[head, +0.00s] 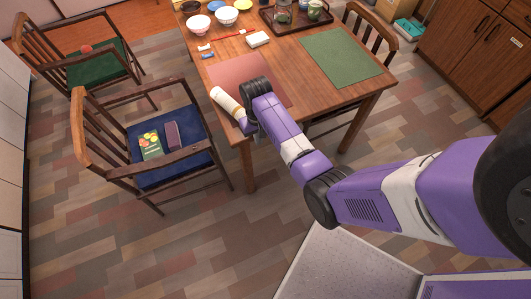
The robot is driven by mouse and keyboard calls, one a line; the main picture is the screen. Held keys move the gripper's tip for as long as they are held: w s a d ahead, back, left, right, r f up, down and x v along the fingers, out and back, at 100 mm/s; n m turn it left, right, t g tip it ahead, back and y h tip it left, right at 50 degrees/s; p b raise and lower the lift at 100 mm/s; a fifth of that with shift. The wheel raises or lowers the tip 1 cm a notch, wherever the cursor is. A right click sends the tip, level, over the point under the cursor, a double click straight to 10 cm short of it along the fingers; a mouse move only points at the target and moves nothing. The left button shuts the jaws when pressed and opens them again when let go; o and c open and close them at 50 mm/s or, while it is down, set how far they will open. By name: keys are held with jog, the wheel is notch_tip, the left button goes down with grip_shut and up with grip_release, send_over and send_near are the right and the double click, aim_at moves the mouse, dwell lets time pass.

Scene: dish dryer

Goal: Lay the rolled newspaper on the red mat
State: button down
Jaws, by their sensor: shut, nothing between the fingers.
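A pale roll, which looks like the rolled newspaper (225,101), shows at the near left corner of the table, over the left edge of the red mat (240,70). I cannot tell whether it touches the mat or hangs above it. My gripper (249,127) is beside its lower right end, below my black wrist. It is shut with nothing in it. The fingertips are small and mostly hidden, and my wrist and forearm cover the near right part of the mat.
A green mat (340,56) lies right of the red mat. Bowls (198,24), a dark tray (291,20) and small items stand farther back. A blue-seated chair (160,165) holding a book (151,147) and a maroon box (172,134) stands left of the table.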

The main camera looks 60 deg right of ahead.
jog(key=w+d, duration=0.1)
jog(key=w+b, duration=0.1)
jog(key=w+d, duration=0.1)
jog(key=w, duration=0.1)
jog(key=shift+d+f+b, duration=0.15)
jog(key=shift+d+b, duration=0.2)
jog(key=shift+b, duration=0.05)
jog(key=shift+w+d, duration=0.2)
jog(key=shift+w, duration=0.1)
